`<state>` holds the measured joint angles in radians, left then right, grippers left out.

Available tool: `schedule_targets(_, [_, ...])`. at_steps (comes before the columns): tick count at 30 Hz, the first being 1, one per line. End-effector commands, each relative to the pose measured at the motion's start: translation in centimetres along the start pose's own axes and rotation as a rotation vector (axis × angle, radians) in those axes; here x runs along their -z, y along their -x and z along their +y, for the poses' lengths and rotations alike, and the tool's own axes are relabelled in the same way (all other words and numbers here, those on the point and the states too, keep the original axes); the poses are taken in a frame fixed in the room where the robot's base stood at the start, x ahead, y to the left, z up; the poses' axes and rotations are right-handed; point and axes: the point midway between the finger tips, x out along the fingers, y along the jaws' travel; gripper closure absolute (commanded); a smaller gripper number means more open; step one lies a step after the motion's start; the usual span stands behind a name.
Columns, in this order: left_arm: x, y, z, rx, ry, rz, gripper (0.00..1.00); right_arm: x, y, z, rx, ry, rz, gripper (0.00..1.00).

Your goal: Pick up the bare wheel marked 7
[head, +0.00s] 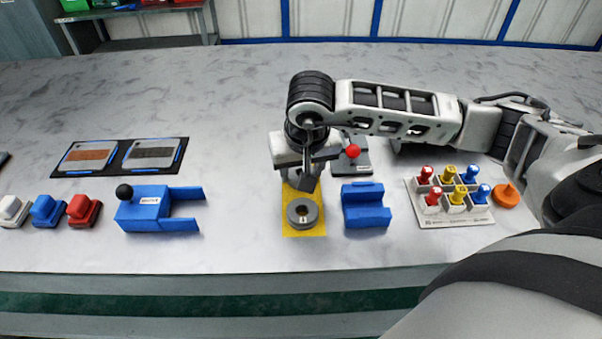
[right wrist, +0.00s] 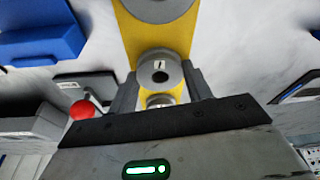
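A grey wheel (right wrist: 160,69) with a small white label lies between my right gripper's fingertips (right wrist: 160,78) in the right wrist view. Its mark is too small to read surely. The fingers flank its rim; whether they press on it I cannot tell. In the head view my right gripper (head: 306,178) points down over the yellow mat (head: 290,229) and hides this wheel. Another grey wheel (head: 303,212) with a label lies at the mat's near end, partly seen at the top of the wrist view (right wrist: 154,10). A further round grey part (right wrist: 160,101) shows beyond the gripped spot. My left gripper is not in view.
A blue cradle block (head: 366,207) stands right of the mat. A grey device with a red ball knob (head: 353,151) is behind it. A tray of coloured pegs (head: 448,201) is farther right. A blue fork fixture (head: 148,210) stands left, with free table between.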

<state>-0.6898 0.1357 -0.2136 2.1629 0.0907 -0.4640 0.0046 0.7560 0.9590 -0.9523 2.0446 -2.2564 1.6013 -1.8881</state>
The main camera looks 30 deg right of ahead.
Motion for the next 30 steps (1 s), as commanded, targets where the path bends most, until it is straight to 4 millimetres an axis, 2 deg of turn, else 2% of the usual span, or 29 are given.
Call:
schedule_targets(11, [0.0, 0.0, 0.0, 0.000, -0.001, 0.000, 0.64, 0.2, 0.4, 0.0, 0.002, -0.001, 0.003, 0.84])
schedule_targets(16, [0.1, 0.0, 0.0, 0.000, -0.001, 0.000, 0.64, 0.6, 1.7, -0.1, 0.003, -0.002, 0.006, 0.84])
schedule_targets(20, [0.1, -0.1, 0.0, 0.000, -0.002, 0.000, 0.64, 0.7, 3.9, 0.0, 0.003, 0.001, 0.007, 0.84])
schedule_targets(27, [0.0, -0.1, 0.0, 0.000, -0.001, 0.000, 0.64, -2.4, 10.6, 0.4, 0.004, 0.004, 0.011, 0.84])
schedule_targets(30, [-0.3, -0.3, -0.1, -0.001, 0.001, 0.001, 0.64, -4.8, 12.1, 0.6, 0.003, 0.006, 0.008, 0.84])
